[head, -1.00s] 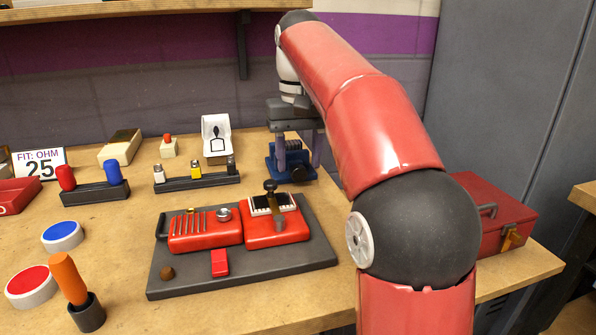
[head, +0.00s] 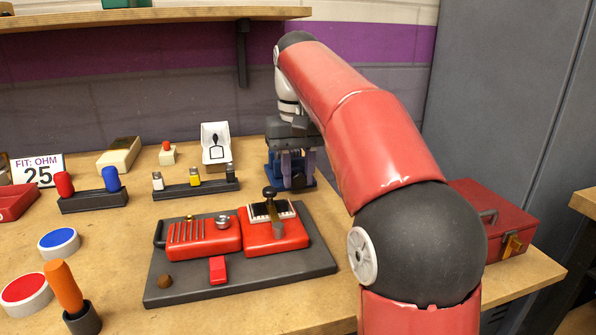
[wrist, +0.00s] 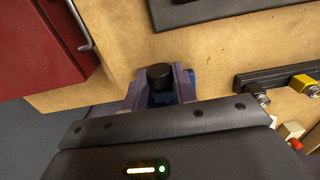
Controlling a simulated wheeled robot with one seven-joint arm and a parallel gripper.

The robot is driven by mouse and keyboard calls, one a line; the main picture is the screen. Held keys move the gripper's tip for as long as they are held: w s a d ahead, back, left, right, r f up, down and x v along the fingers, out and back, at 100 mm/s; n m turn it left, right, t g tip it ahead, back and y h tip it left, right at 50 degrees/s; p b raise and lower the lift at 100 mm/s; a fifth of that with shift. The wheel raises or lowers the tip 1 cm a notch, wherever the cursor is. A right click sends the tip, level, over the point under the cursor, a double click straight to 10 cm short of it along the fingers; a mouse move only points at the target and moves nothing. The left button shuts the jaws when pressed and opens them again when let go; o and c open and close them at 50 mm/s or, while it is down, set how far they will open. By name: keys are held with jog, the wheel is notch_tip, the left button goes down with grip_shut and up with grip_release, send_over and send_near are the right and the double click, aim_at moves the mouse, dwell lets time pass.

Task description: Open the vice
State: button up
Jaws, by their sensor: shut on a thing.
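The blue vice (head: 301,184) stands at the back of the bench, partly hidden behind my gripper and arm. My gripper (head: 297,172) is down over it, its two purple-grey fingers on either side of the vice's front part. In the wrist view, the vice's black round knob (wrist: 160,75) shows between the fingertips of my gripper (wrist: 160,84), with a little blue of the vice (wrist: 191,84) beside it. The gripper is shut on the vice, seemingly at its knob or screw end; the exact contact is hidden.
A red toolbox (head: 492,215) stands to the right. A dark board (head: 310,265) with a red device lies in front. A holder (head: 210,188) with several small parts stands to the left. A shelf (head: 170,17) hangs above. Bare bench lies around the vice.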

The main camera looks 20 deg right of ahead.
jog(key=shift+a+r+h+p, duration=0.1)
jog(key=shift+h+p, duration=0.2)
jog(key=shift+p, duration=0.05)
jog(key=shift+a+h+p, duration=0.15)
jog(key=shift+h+p, duration=0.35)
jog(key=shift+h, duration=0.1)
jog(key=shift+a+h+p, duration=0.15)
jog(key=shift+h+p, duration=0.35)
jog(key=shift+h, duration=0.3)
jog(key=h, duration=0.5)
jog(key=shift+a+f, duration=0.3)
jog(key=shift+f, duration=0.05)
jog(key=shift+h, duration=0.4)
jog(key=o, duration=1)
jog(key=shift+c, duration=0.2)
jog(key=shift+f, duration=0.1)
